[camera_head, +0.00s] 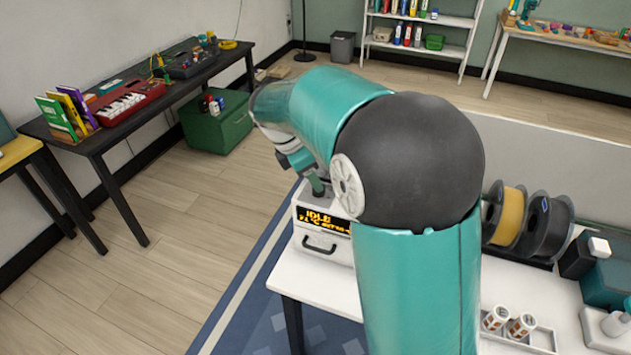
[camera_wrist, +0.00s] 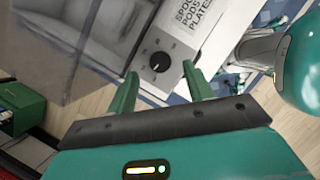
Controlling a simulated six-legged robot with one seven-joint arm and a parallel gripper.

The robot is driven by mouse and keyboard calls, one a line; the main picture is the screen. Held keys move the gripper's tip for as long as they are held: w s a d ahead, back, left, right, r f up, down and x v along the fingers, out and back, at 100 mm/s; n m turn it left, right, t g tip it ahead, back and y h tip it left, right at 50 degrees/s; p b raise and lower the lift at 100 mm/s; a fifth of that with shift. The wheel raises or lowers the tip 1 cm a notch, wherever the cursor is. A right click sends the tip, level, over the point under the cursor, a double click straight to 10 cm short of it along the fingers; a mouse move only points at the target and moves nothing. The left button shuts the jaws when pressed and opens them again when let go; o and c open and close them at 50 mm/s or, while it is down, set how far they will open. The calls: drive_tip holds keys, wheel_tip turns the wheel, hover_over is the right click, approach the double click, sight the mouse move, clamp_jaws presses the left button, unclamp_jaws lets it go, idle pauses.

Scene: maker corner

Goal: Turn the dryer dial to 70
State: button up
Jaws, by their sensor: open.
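The dryer is a white box with a lit orange display (camera_head: 324,221) reading "IDLE" on its front. It stands at the left end of a white table, partly hidden by my arm. In the wrist view the dryer's pale panel carries a round black dial (camera_wrist: 160,62) with small marks around it, too small to read. My gripper (camera_wrist: 160,70) is open, with one green finger to each side of the dial in that view. I cannot tell how far the fingertips are from the panel. In the head view only part of my gripper (camera_head: 318,186) shows above the dryer.
Printed lettering (camera_wrist: 192,22) is beside the dial. A clear cover (camera_wrist: 95,35) is left of the panel. Filament spools (camera_head: 528,222), a tray of small jars (camera_head: 520,338) and a teal box (camera_head: 610,285) are on the table's right. Open floor lies to the left.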

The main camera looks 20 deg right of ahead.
drive_tip(key=v, duration=1)
